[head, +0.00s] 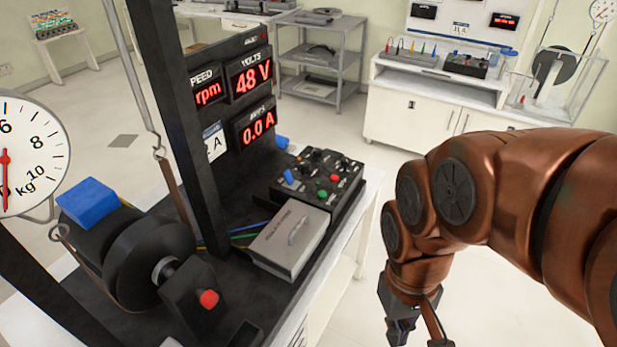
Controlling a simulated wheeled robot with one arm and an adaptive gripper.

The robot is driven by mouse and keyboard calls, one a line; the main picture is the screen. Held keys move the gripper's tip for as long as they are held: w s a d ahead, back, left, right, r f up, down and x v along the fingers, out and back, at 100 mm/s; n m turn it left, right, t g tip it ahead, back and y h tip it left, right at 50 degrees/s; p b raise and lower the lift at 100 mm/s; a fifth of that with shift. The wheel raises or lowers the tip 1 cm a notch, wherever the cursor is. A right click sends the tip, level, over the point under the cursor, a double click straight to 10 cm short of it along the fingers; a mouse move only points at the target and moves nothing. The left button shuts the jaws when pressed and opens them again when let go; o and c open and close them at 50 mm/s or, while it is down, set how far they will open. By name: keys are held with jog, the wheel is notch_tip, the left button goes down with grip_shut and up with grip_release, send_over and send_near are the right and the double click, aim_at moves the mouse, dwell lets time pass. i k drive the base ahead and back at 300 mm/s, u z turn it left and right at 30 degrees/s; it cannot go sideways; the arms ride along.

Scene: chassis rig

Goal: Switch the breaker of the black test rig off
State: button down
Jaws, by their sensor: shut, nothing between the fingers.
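The black test rig (240,215) fills the left half of the head view. Its panel shows a red 48 V volts display (250,77), a 0.0 A amps display (257,126) and a partly hidden rpm display (207,93). A black control box (346,196) with several coloured knobs and switches stands on the rig's right side. I cannot tell for sure which of these parts is the breaker. My gripper (418,335) points down at the bottom edge, right of the rig and apart from it. It is shut and empty, and its lowest part is cut off.
A black upright post (180,110), a wheel (148,262) and a dial scale (28,155) stand at left. A shelf (320,58) and white cabinet (430,112) stand behind clear floor.

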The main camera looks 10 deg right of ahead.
aim_at(287, 175)
jog(key=z, duration=0.6)
jog(key=i, duration=0.6)
jog(key=u, duration=2)
